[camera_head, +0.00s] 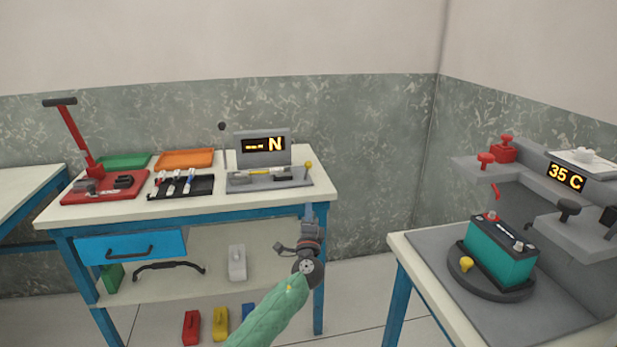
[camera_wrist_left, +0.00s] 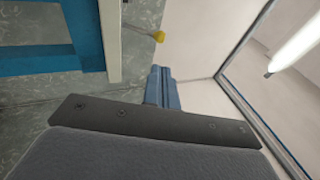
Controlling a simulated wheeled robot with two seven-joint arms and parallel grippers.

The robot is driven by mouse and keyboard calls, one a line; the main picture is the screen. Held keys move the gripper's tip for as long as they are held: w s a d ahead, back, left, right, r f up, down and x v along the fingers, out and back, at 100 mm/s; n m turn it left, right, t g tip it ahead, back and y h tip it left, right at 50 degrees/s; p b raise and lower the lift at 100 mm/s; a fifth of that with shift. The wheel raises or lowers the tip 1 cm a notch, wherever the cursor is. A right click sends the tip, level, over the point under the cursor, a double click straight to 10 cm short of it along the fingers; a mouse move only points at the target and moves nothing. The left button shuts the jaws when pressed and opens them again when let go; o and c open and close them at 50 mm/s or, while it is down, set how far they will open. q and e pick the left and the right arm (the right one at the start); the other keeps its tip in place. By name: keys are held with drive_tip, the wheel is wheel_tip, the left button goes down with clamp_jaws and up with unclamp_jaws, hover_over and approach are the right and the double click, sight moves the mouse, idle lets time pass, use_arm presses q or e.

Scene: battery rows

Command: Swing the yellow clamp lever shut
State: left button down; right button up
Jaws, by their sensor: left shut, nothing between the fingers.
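The clamp lever's yellow ball end (camera_head: 308,164) stands at the right end of the grey test fixture (camera_head: 268,183) on the left bench. In the left wrist view the yellow ball (camera_wrist_left: 159,36) sits on a thin pale rod that sticks out past the bench edge. My left gripper (camera_head: 309,208) is shut and empty, in front of the bench's right corner and below the ball in the head view. Its fingers (camera_wrist_left: 162,85) also show in the wrist view, apart from the ball. The clamp itself is too small to make out. My right gripper is out of view.
The fixture's display (camera_head: 262,144) reads N. A black tray (camera_head: 181,187), an orange tray (camera_head: 185,158) and a red press (camera_head: 105,188) share the bench (camera_head: 200,210). A teal battery (camera_head: 502,252) stands on a round turntable with another yellow knob (camera_head: 466,264) at right.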

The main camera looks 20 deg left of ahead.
sight(308, 168)
use_arm(q)
drive_tip(key=p+x, duration=0.2)
drive_tip(key=x, duration=1.2)
